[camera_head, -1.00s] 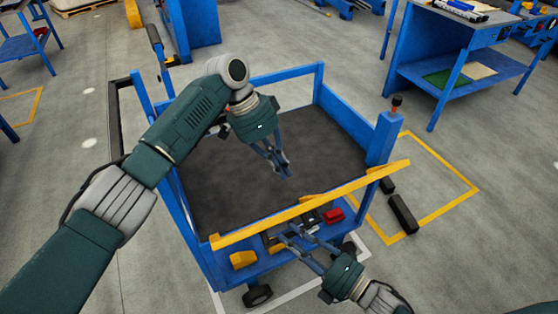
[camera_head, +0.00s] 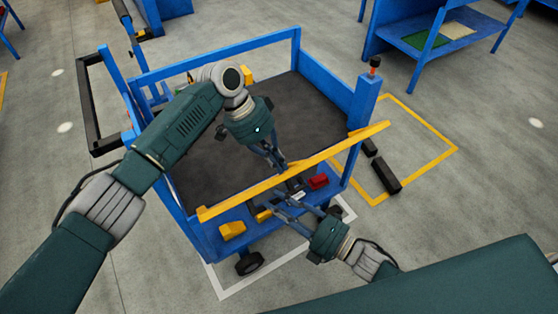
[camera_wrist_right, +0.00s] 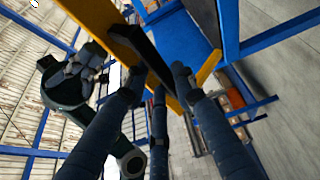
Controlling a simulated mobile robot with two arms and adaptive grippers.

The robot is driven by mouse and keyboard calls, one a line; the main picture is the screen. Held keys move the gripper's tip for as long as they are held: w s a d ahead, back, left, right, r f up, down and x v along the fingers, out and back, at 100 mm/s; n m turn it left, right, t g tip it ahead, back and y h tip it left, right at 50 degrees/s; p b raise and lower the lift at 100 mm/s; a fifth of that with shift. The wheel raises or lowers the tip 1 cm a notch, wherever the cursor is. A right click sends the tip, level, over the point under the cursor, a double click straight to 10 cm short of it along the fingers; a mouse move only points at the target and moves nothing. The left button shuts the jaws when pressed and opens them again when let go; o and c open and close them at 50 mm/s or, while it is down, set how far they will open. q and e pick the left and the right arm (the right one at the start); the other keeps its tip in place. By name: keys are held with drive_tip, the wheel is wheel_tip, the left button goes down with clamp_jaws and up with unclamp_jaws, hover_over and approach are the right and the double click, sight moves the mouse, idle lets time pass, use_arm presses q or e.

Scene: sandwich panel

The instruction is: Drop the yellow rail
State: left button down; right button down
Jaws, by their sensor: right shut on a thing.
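The yellow rail (camera_head: 235,198) spans the near side of the blue cart, in front of its dark deck. Its right end passes the blue corner post. My left gripper (camera_head: 280,166) points down at the rail's upper edge near its middle; whether it touches, or how far its fingers are apart, I cannot tell. My right gripper (camera_head: 281,198) is below the rail on the near side, shut on a black handle. In the right wrist view this black handle (camera_wrist_right: 150,52) lies along the yellow rail (camera_wrist_right: 95,15), between the fingers.
Black blocks (camera_head: 386,176) lie on the floor at right, by a yellow outline. A blue workbench (camera_head: 400,35) stands at the back right.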

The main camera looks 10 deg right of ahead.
use_arm(q)
drive_tip(key=shift+s+d+f, duration=0.2)
drive_tip(key=shift+s+f, duration=0.1)
drive_tip(key=shift+s, duration=0.25)
use_arm(e)
drive_tip(key=shift+f, duration=0.5)
use_arm(q)
drive_tip(key=shift+w, duration=0.1)
use_arm(e)
drive_tip(key=c, duration=1.5)
unclamp_jaws()
drive_tip(key=shift+c, duration=0.2)
use_arm(q)
drive_tip(key=shift+w+a+f, duration=0.15)
drive_tip(key=shift+w+a, duration=0.1)
use_arm(e)
drive_tip(key=shift+w+a, duration=0.15)
drive_tip(key=shift+w, duration=0.15)
